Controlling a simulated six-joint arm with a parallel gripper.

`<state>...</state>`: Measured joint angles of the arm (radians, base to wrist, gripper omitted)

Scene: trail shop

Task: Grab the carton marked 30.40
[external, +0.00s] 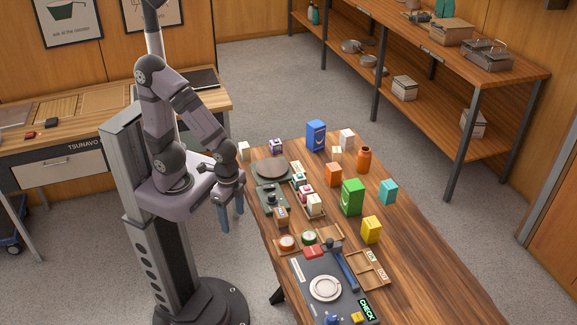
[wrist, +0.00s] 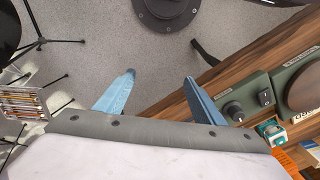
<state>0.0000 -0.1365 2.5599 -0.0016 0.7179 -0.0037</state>
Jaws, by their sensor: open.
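Several cartons stand on the wooden table, and no 30.40 mark is legible, so I cannot tell which one bears it. They include a blue carton (external: 316,135), a green carton (external: 352,197), a yellow carton (external: 371,230), an orange carton (external: 333,175), a teal carton (external: 388,192) and a white carton (external: 346,139). My gripper (external: 231,214) is open and empty, pointing down beside the table's left edge, apart from all cartons. In the wrist view my gripper (wrist: 160,82) has grey floor between its blue fingers.
A dark checking mat (external: 306,273) and a divided wooden tray (external: 371,285) lie toward the front.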

